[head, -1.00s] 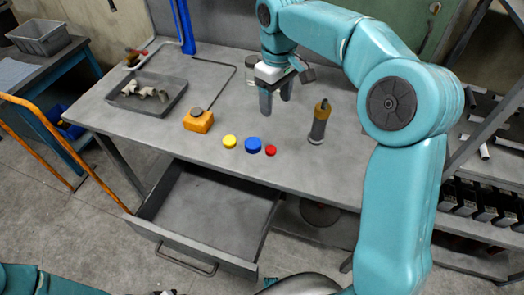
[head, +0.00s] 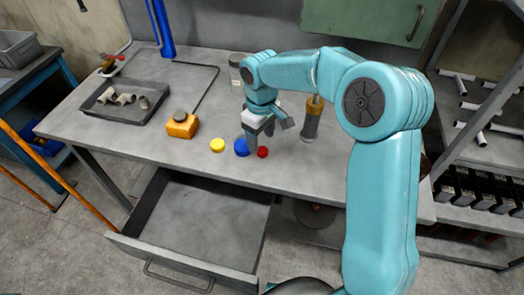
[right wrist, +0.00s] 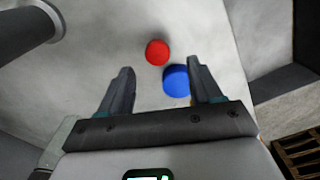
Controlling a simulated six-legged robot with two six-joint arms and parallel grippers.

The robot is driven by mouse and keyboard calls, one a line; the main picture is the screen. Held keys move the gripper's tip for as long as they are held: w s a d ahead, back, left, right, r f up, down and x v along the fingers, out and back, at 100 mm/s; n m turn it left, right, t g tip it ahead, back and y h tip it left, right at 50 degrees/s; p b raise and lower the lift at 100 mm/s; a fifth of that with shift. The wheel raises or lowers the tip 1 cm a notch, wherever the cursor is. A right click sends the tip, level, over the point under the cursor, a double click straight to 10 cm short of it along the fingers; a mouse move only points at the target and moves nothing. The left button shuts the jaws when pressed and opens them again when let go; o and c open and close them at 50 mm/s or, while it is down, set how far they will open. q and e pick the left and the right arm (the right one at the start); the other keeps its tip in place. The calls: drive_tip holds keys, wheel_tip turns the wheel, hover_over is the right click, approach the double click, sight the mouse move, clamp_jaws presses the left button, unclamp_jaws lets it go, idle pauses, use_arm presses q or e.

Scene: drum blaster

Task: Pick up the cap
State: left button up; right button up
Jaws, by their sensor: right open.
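My right gripper (head: 258,134) is open and empty, above and just behind the blue and red caps. In the right wrist view, the red cap (right wrist: 157,52) lies beyond the fingertips, between their lines. The blue cap (right wrist: 176,81) shows close to the inner side of the right-hand finger; I cannot tell whether they touch. My left gripper is not in view.
A brown-topped grey cylinder (head: 312,118) stands right of my gripper. An orange box (head: 182,125) and a tray (head: 104,111) with fittings are to the left. An open empty drawer (head: 200,215) juts out below the bench front. A grey canister (head: 236,70) stands behind.

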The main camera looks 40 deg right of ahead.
sight(261, 149)
wheel_tip(261, 149, down, 4)
drive_tip(key=shift+w+d+f, duration=0.1)
drive_tip(key=shift+d+f, duration=0.05)
drive_tip(key=shift+f, duration=0.1)
drive_tip(key=c, duration=1.1)
drive_tip(key=shift+r, duration=0.1)
